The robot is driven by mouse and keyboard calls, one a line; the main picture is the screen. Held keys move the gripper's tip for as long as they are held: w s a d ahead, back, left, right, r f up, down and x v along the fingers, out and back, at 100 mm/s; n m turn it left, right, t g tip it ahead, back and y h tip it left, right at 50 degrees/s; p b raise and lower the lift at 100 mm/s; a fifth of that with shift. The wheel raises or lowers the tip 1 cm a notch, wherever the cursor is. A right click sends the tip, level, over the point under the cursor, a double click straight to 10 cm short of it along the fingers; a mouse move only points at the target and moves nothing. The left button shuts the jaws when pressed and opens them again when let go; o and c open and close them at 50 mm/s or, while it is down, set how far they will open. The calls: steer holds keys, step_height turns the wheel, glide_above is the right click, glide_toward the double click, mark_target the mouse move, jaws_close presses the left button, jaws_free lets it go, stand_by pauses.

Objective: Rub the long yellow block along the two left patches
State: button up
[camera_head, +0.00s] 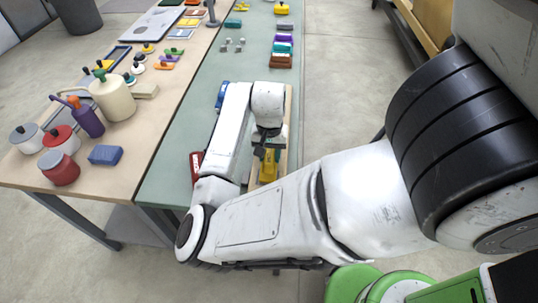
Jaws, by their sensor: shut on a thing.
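The long yellow block (268,169) stands out below my gripper (267,148) on the green table section. My gripper is shut on the block, with dark fingers around its top. The block is over a pale wooden board (289,105), which is mostly hidden behind my arm. I cannot make out the patches; my arm and gripper cover that area. I cannot tell whether the block touches the board.
A red item (196,162) and a blue item (221,94) lie left of my arm. Coloured blocks (282,50) are stacked beyond the board. Pots, a purple bottle (88,121) and a blue block (105,155) crowd the adjoining beige table. Bare floor lies right.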

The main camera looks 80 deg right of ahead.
steer(key=shift+d, duration=0.8)
steer(key=shift+a+p, duration=0.5)
steer(key=shift+a, duration=1.05)
steer(key=shift+d+p, duration=0.5)
steer(key=shift+d, duration=1)
steer(key=shift+a, duration=1.5)
steer(key=shift+d, duration=1.55)
steer(key=shift+a, duration=1.5)
steer(key=shift+d, duration=0.7)
